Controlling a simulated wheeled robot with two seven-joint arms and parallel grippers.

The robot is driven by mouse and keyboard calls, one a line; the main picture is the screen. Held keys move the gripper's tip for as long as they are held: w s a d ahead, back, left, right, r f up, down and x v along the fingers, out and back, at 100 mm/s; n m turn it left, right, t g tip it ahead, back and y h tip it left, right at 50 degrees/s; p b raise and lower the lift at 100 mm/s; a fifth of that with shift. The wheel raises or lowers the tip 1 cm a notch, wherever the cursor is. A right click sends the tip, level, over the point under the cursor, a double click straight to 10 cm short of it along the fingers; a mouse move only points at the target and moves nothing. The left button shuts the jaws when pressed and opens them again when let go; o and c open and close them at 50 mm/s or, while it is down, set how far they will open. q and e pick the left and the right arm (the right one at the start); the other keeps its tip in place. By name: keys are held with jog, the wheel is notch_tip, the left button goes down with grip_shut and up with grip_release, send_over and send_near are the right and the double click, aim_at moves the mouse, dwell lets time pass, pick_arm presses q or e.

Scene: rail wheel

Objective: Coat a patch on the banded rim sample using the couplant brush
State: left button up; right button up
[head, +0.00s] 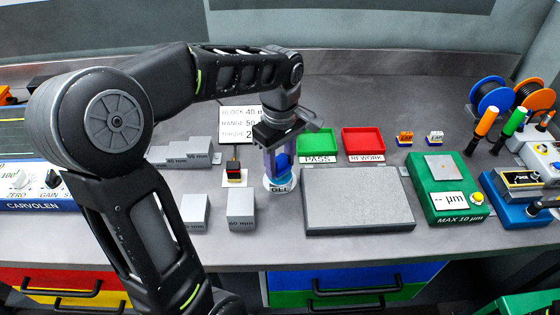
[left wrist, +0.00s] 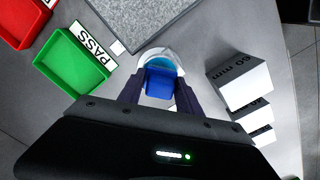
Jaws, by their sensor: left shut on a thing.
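My left gripper (head: 280,152) points down over a round white pot (head: 281,185) marked with dark letters, near the middle of the bench. It is shut on a blue piece, which I take to be the couplant brush (left wrist: 160,82). The brush sits in or right above the pot; the fingers hide much of it. In the left wrist view the pot's pale rim (left wrist: 172,56) shows around the blue piece. A small dark block with red and yellow bands (head: 234,170) stands left of the pot; I cannot tell whether it is the banded rim sample. My right gripper is not in view.
A grey plate (head: 358,198) lies right of the pot. Green PASS tray (head: 318,142) and red REWORK tray (head: 363,142) stand behind it. Grey step blocks (head: 241,208) are at left. A green gauge (head: 445,185) and cable reels (head: 490,97) stand at right.

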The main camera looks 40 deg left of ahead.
aim_at(280, 158)
pick_arm(q)
jog(key=shift+r+p, duration=1.95)
jog(key=shift+r, duration=1.05)
